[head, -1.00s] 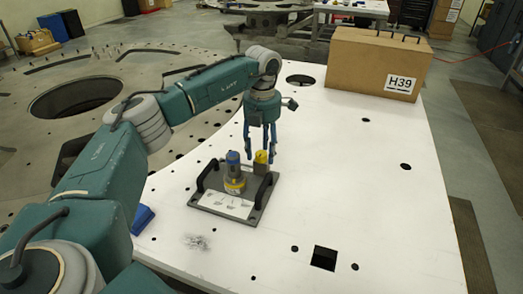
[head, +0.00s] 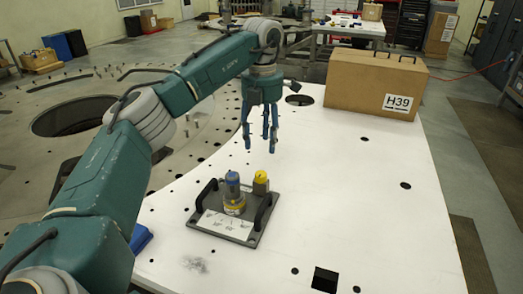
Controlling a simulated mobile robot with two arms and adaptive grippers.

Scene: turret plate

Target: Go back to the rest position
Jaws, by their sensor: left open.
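My left gripper (head: 262,130) hangs above the white table, fingers pointing down, open and empty. It is above and behind the grey plate, apart from it. The grey plate (head: 246,238) lies on the white table (head: 340,190) with black handles at its two sides. On the plate stand a grey cylinder with a blue top and yellow band (head: 233,192) and a smaller block with a yellow top (head: 261,183). A white label sheet lies on the plate's front. My right gripper is not in view.
A cardboard box marked H39 (head: 372,85) stands at the table's back right. The table has round holes and a square hole (head: 325,279) at the front. A blue object (head: 140,238) sits at the left edge by my arm. The table's right side is clear.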

